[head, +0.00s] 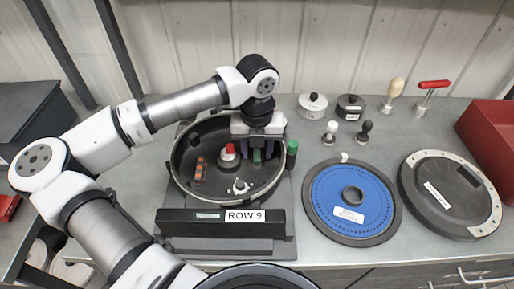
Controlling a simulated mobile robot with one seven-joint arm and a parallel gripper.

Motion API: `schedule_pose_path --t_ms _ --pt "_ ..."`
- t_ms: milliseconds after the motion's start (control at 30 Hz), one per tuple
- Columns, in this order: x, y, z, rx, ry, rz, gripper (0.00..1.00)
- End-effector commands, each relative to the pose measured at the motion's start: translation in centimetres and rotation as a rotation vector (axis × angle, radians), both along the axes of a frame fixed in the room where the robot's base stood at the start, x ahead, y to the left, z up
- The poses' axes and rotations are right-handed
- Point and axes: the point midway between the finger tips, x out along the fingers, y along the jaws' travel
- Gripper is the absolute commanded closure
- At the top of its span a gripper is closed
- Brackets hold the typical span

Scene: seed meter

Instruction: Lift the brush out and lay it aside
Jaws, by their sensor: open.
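The seed meter housing (181,186) is an open round black bowl on a stand labelled "ROW 9". My gripper (257,152) points down inside its right rear part, with its fingers open. A small dark green piece (257,156) shows between the fingers; it may be the brush, but it is too small and too covered to be sure. I cannot tell whether the fingers touch it. Left of my gripper in the housing are a red-topped knob (230,150) and a dark block with orange marks (199,170).
A green-topped cylinder (292,149) stands close at the housing's right rim. A blue disc (330,205) and a round black cover (440,205) lie to the right. Knobs, lidded pots and handled tools stand behind them. A red bin (490,130) is at far right. Bare bench shows between these.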

Motion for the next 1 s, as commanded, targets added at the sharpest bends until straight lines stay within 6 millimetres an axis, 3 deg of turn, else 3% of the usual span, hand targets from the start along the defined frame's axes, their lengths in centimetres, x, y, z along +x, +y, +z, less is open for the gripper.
schedule_pose_path --t_ms 233,533,1000 --pt "0.0 0.0 -0.2 0.0 -0.001 0.0 0.61" --pt "0.0 0.0 -0.1 0.001 -0.001 0.0 1.0" --pt "0.1 0.1 0.8 0.003 -0.004 0.001 1.0"
